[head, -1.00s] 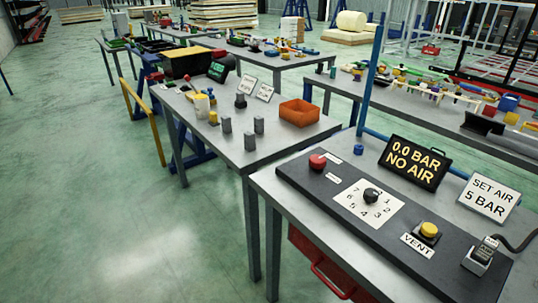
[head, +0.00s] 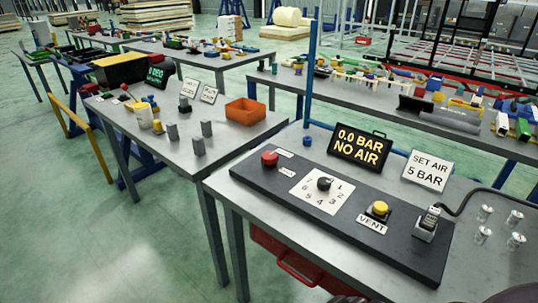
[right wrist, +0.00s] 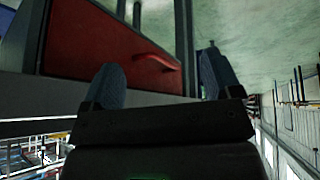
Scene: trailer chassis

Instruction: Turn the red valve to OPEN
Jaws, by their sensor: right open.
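The red valve (head: 270,158) is a round red knob at the left end of a dark panel (head: 400,251) on the near workbench. Small white labels sit beside it, too small to read. A black display (head: 360,147) behind the panel reads "0.0 BAR NO AIR". In the right wrist view my right gripper (right wrist: 158,80) is open and empty, with its two dark fingers apart. A red drawer front with a handle (right wrist: 158,62) shows beyond the fingers. The valve is not in the right wrist view. My left gripper is not in view.
On the panel are a numbered dial (head: 324,184), a yellow vent button (head: 380,208) and a grey-black fitting (head: 429,222). Several small metal cylinders (head: 485,213) stand at right. A blue post (head: 309,75) rises behind the panel.

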